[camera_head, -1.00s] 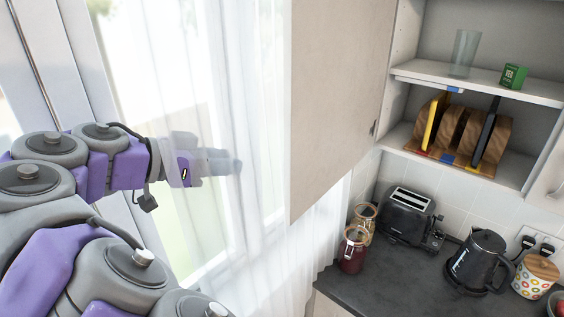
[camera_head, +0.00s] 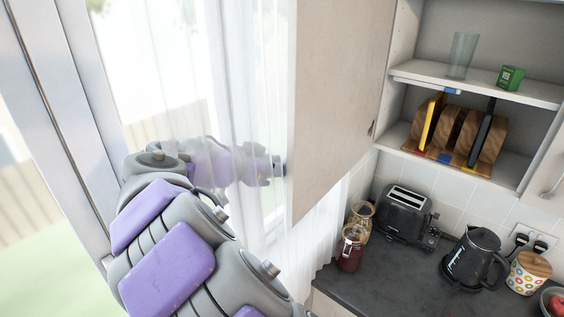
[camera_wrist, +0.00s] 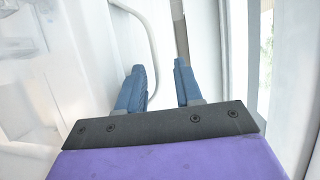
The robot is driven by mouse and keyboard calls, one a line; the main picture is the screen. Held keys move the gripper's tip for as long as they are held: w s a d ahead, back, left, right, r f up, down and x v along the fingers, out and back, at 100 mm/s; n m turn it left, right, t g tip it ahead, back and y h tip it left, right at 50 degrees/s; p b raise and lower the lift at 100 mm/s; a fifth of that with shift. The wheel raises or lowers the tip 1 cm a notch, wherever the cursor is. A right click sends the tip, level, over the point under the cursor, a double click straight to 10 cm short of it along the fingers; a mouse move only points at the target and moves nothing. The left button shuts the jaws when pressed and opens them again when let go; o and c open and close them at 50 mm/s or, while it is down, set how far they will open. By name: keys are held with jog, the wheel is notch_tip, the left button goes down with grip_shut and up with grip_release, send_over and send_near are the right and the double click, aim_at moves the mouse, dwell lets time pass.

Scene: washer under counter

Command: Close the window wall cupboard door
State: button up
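The window wall cupboard door (camera_head: 335,100) is swung open, a tall beige panel across the middle of the head view. The cupboard's shelves (camera_head: 480,85) show to its right. My gripper (camera_head: 284,168) is seen through the sheer curtain at the door's left edge, its tips close to or partly behind that edge. I cannot tell whether they touch the door. In the wrist view the two blue fingers (camera_wrist: 160,75) are apart with nothing held between them. A pale curved bar (camera_wrist: 149,45) shows just beyond them; I cannot tell what it belongs to.
The sheer curtain (camera_head: 245,70) and window stand left of the door, overlapping my arm. Below are a counter (camera_head: 385,275) with jars (camera_head: 352,245), a toaster (camera_head: 405,212) and a kettle (camera_head: 474,258). A glass (camera_head: 461,56) and upright boards (camera_head: 455,130) stand on the shelves.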

jog(key=shift+w+d+f, duration=0.2)
jog(key=shift+w+d, duration=0.1)
jog(key=shift+d, duration=0.65)
jog(key=shift+c, duration=1.3)
jog(key=shift+a, duration=0.15)
jog(key=c, duration=0.3)
jog(key=shift+a, duration=0.4)
grip_shut()
